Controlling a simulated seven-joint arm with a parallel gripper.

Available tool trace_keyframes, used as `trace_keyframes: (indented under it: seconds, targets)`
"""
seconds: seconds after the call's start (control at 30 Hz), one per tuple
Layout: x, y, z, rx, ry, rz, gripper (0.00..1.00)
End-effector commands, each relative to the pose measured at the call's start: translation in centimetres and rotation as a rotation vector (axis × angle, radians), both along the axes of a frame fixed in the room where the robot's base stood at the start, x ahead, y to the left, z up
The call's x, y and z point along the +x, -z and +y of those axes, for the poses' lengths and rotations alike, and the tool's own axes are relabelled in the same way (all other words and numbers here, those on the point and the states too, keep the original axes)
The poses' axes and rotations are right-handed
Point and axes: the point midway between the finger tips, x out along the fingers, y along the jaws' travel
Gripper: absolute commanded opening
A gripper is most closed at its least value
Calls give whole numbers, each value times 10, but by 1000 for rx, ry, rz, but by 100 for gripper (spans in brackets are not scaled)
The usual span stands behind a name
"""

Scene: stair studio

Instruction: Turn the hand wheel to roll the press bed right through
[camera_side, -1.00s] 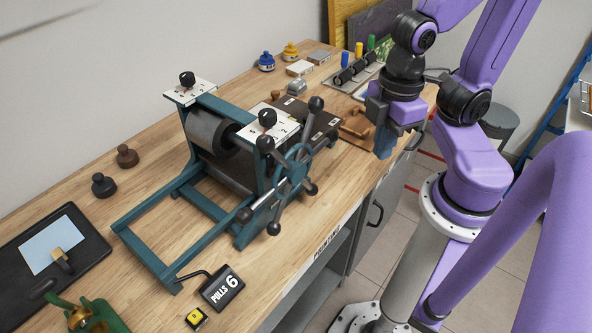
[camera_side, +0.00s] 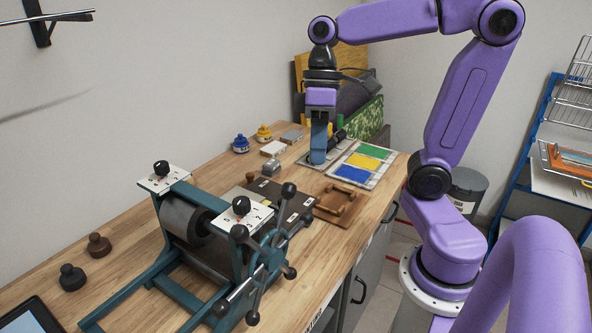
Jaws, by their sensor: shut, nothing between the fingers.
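The etching press has a teal frame (camera_side: 170,287) and a dark roller (camera_side: 185,221) on the bench. My gripper (camera_side: 317,162), with blue fingers, points down at the back of the bench by the ink slab. It is shut and empty, well apart from the wheel.
An ink slab (camera_side: 335,183) with green, yellow and blue patches lies near my gripper. A wooden cradle (camera_side: 340,203) lies between slab and press. Two dark stampers (camera_side: 72,278) stand left. A bin (camera_side: 468,190) stands beyond the bench.

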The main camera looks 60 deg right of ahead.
Motion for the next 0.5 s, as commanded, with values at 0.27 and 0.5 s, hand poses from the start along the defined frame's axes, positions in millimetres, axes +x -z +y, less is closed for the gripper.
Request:
trace_keyframes:
  seconds: [0.27, 0.5]
  targets:
    - [29, -44, -30, 119, 162, 12, 0]
    - [32, -50, -34, 146, 188, 12, 0]
